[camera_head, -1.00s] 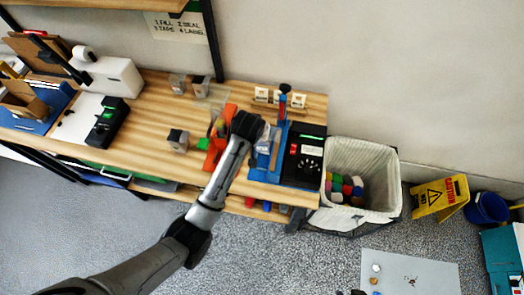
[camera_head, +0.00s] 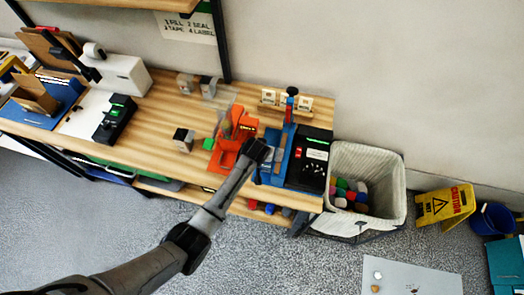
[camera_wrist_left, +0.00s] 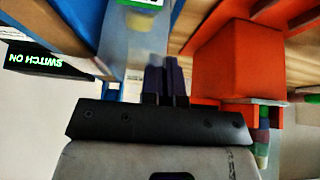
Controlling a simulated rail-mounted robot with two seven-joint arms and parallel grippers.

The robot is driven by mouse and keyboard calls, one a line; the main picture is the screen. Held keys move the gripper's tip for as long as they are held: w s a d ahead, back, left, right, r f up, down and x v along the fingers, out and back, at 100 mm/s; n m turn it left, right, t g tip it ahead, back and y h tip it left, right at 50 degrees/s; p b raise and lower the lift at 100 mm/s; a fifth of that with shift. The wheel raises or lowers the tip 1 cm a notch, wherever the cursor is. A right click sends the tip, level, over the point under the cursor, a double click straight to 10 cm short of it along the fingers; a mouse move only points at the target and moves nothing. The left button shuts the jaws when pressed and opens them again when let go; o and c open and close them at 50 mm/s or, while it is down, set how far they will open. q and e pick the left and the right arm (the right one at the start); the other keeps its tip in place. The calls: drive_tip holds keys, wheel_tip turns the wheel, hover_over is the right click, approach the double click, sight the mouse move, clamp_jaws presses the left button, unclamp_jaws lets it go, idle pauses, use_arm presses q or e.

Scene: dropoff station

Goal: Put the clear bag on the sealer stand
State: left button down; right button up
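My left gripper (camera_head: 258,152) is at the front left side of the blue sealer stand (camera_head: 276,156), low over the table. In the left wrist view its two dark fingers (camera_wrist_left: 165,80) are close together. A faint see-through patch at the fingers looks like the clear bag (camera_wrist_left: 134,84); it seems pinched there, and most of it is hidden or hard to make out. The stand's grey-blue surface (camera_wrist_left: 124,45) lies just beyond the fingers. My right gripper is not in view.
An orange stand (camera_head: 226,156) is close left of my gripper, and its orange block (camera_wrist_left: 238,62) shows in the wrist view. A black control box (camera_head: 308,165) adjoins the sealer. A white bin (camera_head: 343,224) with colored items stands right of the table (camera_head: 152,122).

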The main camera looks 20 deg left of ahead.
use_arm(q)
drive_tip(key=c, duration=1.8)
unclamp_jaws()
drive_tip(key=shift+f, duration=0.2)
drive_tip(key=o, duration=0.4)
drive_tip(key=shift+o, duration=0.2)
drive_tip(key=shift+r, duration=0.1)
drive_tip(key=shift+s+r, duration=0.15)
drive_tip(key=shift+r, duration=0.35)
drive_tip(key=p+v, duration=0.1)
drive_tip(key=v, duration=1)
drive_tip(key=s+a+m+g, duration=0.1)
drive_tip(key=s+a, duration=0.1)
drive_tip(key=s, duration=1.4)
drive_tip(key=s+a+f+m+g+h, duration=0.1)
drive_tip(key=s+a+m, duration=0.1)
drive_tip(key=s, duration=1.4)
drive_tip(key=shift+s+a, duration=0.2)
drive_tip(key=shift+a, duration=0.25)
